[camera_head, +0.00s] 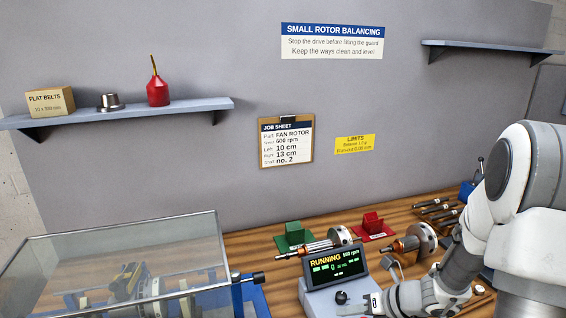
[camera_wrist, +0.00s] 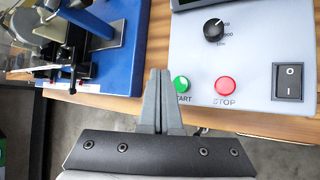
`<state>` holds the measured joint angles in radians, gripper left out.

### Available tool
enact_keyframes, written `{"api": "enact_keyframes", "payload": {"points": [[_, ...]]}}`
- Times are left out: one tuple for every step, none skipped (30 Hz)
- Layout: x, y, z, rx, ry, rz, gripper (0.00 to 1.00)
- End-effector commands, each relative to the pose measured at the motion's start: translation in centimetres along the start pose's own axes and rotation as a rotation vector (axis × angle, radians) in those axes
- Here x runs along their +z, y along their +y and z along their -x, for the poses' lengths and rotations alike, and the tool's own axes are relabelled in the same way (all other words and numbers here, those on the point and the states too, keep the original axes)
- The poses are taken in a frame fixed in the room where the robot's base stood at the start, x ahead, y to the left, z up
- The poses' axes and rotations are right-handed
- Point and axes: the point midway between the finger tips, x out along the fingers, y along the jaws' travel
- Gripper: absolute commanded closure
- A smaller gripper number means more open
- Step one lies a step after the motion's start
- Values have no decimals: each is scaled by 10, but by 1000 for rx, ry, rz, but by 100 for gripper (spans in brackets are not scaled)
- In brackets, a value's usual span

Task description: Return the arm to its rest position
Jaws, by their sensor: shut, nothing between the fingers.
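My gripper (camera_wrist: 160,74) is shut and empty in the wrist view. Its fingertips point at the front of the control box (camera_wrist: 258,50), close to the green START button (camera_wrist: 181,84). I cannot tell whether they touch it. The red STOP button (camera_wrist: 225,86) is to the right of the fingers. In the head view my arm (camera_head: 510,190) comes in from the right, and its hand reaches low in front of the control box, whose screen (camera_head: 336,268) reads RUNNING.
A clear guard (camera_head: 120,260) covers the balancing machine at left; its blue frame (camera_wrist: 122,50) is just left of my fingers. Rotors (camera_head: 415,242), a green stand (camera_head: 293,236), a red stand (camera_head: 371,227) and several tools (camera_head: 437,208) occupy the bench behind. A dark knob (camera_wrist: 214,30) and rocker switch (camera_wrist: 290,82) are on the box.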

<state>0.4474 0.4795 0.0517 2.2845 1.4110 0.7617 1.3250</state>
Motion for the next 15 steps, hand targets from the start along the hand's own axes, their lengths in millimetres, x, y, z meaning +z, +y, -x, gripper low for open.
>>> {"api": "enact_keyframes", "payload": {"points": [[5,5,7,0,0,0,100],[7,7,9,0,0,0,100],[9,9,12,0,0,0,100],[10,10,14,0,0,0,100],[12,12,16,0,0,0,100],[13,13,18,0,0,0,100],[13,14,18,0,0,0,100],[14,14,19,0,0,0,100],[14,14,19,0,0,0,100],[13,13,18,0,0,0,100],[13,13,18,0,0,0,100],[13,13,18,0,0,0,100],[13,13,18,0,0,0,100],[13,13,18,0,0,0,100],[13,13,18,0,0,1,100]]}}
